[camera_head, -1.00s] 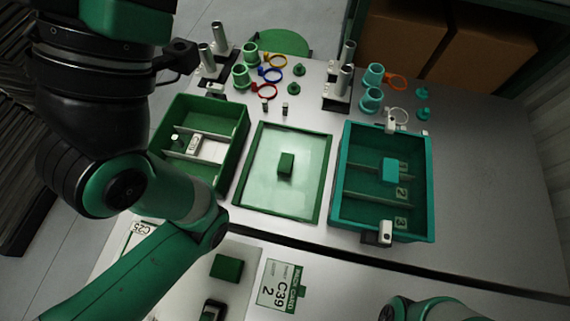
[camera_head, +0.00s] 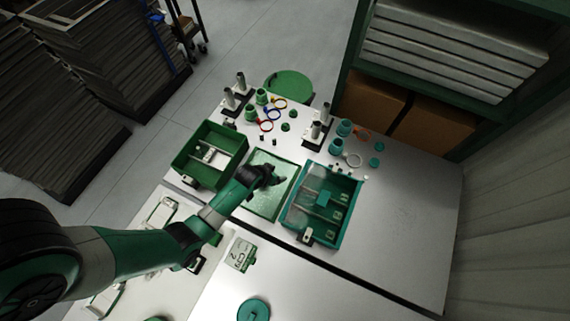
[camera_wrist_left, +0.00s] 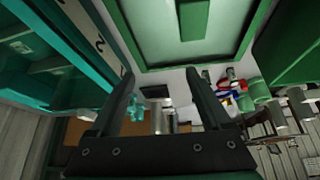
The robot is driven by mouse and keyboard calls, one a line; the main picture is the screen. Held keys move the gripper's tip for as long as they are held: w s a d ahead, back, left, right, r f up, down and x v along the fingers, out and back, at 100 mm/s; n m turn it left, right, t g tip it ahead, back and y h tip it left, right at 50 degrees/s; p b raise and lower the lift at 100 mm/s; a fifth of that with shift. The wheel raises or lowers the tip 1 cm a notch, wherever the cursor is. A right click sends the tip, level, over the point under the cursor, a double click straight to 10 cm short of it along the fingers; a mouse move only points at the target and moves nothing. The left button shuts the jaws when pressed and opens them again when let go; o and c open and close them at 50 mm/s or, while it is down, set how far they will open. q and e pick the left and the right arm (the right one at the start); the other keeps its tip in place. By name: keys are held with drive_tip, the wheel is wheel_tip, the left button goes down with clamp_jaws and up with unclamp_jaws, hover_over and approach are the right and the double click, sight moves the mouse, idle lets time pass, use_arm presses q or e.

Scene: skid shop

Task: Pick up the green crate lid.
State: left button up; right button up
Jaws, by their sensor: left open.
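The green crate lid (camera_head: 264,205) lies flat on the table between the green crate and the teal crate. It has a raised rim, and the left wrist view shows its pale green panel (camera_wrist_left: 160,38) and block-shaped green handle (camera_wrist_left: 194,18) at the top. My left gripper (camera_head: 276,178) is over the far part of the lid and hides its handle in the head view. In the left wrist view its two fingers (camera_wrist_left: 159,78) are apart with nothing between them. I cannot tell its height above the lid. My right gripper is not in view.
The green crate (camera_head: 190,172) stands left of the lid and the teal crate (camera_head: 291,222) stands close on its right. Rings, cups and posts stand behind it. The table's right side (camera_head: 410,210) is clear. A labelled card (camera_head: 240,255) lies in front.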

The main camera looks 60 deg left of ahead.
use_arm(q)
drive_tip(key=s+r+g+p, duration=0.1)
drive_tip(key=s+r+p, duration=0.15)
drive_tip(key=s, duration=0.25)
use_arm(e)
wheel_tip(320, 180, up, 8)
drive_tip(key=p, duration=0.2)
use_arm(q)
drive_tip(key=n+b, duration=0.1)
drive_tip(key=b, duration=0.5)
hover_over(261, 188)
drive_tip(key=shift+g, duration=0.3)
wheel_tip(261, 188, down, 6)
drive_tip(key=shift+r, duration=0.2)
drive_tip(key=shift+a+f+b, duration=0.1)
drive_tip(key=shift+f+b, duration=0.05)
drive_tip(key=shift+b, duration=0.2)
drive_tip(key=b+x, duration=0.4)
drive_tip(key=x, duration=0.1)
drive_tip(key=shift+w+a+b, duration=0.1)
drive_tip(key=shift+w+b, duration=0.1)
drive_tip(key=shift+b, duration=0.15)
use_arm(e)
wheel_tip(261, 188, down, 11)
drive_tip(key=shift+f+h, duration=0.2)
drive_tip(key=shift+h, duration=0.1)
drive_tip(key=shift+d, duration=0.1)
use_arm(q)
drive_tip(key=shift+r, duration=0.2)
clamp_jaws()
